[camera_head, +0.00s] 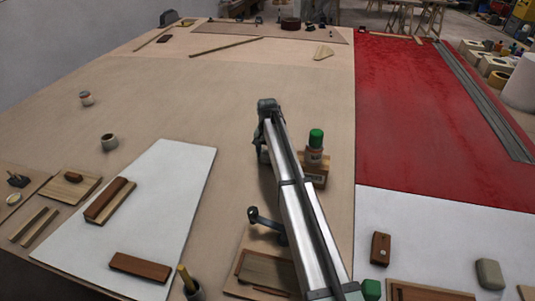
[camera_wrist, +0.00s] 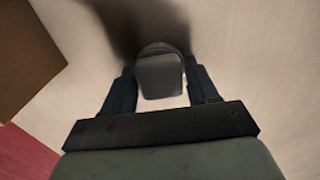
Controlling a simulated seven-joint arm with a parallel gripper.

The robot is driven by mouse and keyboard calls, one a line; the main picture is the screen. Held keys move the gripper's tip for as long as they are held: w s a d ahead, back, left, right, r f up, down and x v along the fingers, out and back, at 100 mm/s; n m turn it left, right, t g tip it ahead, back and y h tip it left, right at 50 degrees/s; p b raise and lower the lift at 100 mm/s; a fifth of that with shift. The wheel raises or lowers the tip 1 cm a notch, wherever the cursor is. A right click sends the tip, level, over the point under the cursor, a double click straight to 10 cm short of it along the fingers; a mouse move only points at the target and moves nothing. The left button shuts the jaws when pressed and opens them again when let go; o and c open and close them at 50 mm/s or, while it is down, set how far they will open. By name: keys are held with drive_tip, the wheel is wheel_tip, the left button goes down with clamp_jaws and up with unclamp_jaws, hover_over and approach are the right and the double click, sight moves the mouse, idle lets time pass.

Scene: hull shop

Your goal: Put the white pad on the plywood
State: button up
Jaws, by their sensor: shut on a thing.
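My gripper (camera_head: 265,132) is over the bare tan plywood (camera_head: 270,75), left of the green-capped bottle. In the wrist view its two dark fingers are shut on a rounded pad (camera_wrist: 160,75), which looks grey with a paler rim and which I take for the white pad. Pale plywood (camera_wrist: 260,70) shows beneath it, with a dark shadow beyond the pad. In the head view the pad is hidden or too small to make out. I cannot tell whether it touches the surface.
A red sheet (camera_head: 420,120) lies to the right. A white board (camera_head: 150,215) with brown blocks lies to the left. The plywood's middle is mostly clear.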

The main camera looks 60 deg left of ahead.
sight(267, 152)
drive_tip(key=shift+f, duration=0.3)
drive_tip(key=o, duration=1.1)
drive_tip(key=shift+c, duration=0.2)
drive_tip(key=shift+r, duration=0.1)
wheel_tip(267, 152, up, 12)
